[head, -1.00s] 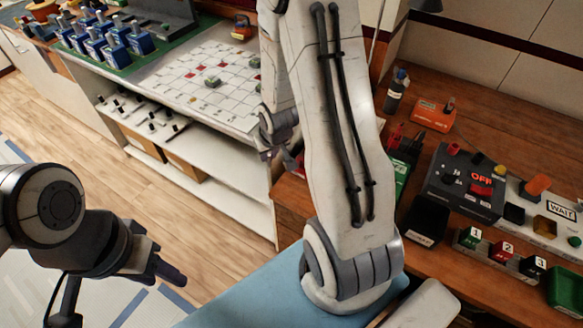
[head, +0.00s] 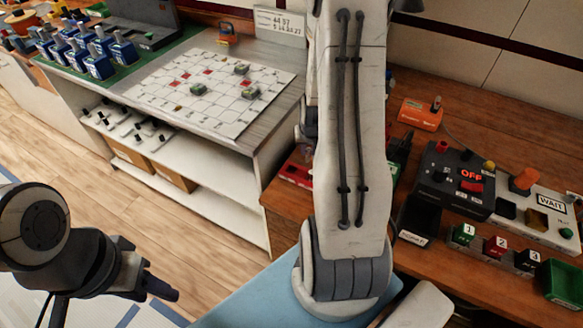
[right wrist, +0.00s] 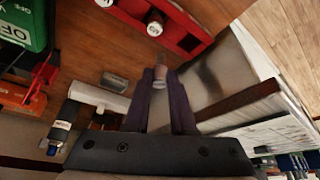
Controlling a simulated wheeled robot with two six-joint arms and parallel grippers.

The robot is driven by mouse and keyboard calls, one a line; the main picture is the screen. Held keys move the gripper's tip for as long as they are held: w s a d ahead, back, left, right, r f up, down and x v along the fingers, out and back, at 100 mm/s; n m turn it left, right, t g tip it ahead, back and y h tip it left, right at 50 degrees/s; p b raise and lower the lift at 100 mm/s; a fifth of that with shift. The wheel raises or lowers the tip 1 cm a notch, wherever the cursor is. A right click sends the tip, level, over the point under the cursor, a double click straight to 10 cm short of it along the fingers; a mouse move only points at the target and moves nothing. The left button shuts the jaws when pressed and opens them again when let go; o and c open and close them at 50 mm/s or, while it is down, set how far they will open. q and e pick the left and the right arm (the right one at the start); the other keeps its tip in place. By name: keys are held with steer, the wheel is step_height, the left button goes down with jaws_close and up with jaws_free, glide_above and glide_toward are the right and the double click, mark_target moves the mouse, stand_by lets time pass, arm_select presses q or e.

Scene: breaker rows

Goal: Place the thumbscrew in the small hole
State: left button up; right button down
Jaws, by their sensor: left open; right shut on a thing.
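In the right wrist view my right gripper (right wrist: 168,98) is shut on a small thumbscrew (right wrist: 160,76), whose pale grey end shows between the fingertips. A red holder (right wrist: 190,22) lies beyond it, apart from the thumbscrew. One white-capped piece (right wrist: 155,24) stands in the holder, and a dark round opening (right wrist: 189,42), perhaps the small hole, is near its right end. In the head view the red holder (head: 296,172) shows partly left of my right arm, which hides the right gripper and thumbscrew. My left gripper (head: 160,287) is open and empty over the floor at lower left.
A side table (head: 275,90) holds a white grid board (head: 205,100).

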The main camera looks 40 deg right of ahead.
steer(key=w+a+f+p, duration=0.1)
steer(key=w, duration=0.1)
steer(key=w+a+f, duration=0.1)
steer(key=a, duration=0.1)
steer(key=shift+w+a+f+p, duration=0.1)
steer(key=shift+w+f+p, duration=0.25)
steer(key=shift+f, duration=0.05)
step_height(320, 180, down, 4)
steer(key=shift+f, duration=0.1)
steer(key=shift+f, duration=0.2)
steer(key=c, duration=0.8)
jaws_free()
steer(key=shift+o, duration=0.2)
steer(key=shift+r, duration=0.1)
